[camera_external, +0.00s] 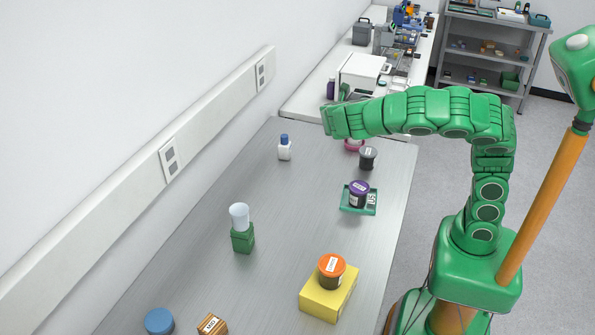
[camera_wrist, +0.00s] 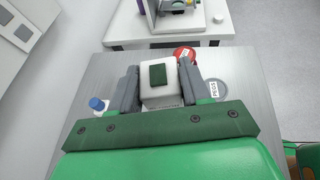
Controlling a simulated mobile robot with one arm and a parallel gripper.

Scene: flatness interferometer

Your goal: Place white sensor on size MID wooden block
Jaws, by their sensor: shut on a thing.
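My gripper (camera_wrist: 159,66) is shut on a white block-shaped thing with a dark green patch on top, which I take to be the white sensor (camera_wrist: 147,94); a finger lies along each side of it. In the external view my gripper (camera_external: 329,121) is over the far end of the bench, and the sensor cannot be made out there. A small wooden block (camera_external: 212,325) with a white label sits at the near edge of that view, partly cut off. Its label is too small to read surely. It is far from my gripper.
The grey bench (camera_external: 200,240) carries a white bottle with blue cap (camera_external: 285,149), a green block with a white cup (camera_external: 240,218), a purple-lidded jar (camera_external: 358,188) on a green tray, an orange-lidded jar (camera_external: 331,272) on a yellow block, and a blue-lidded thing (camera_external: 159,321).

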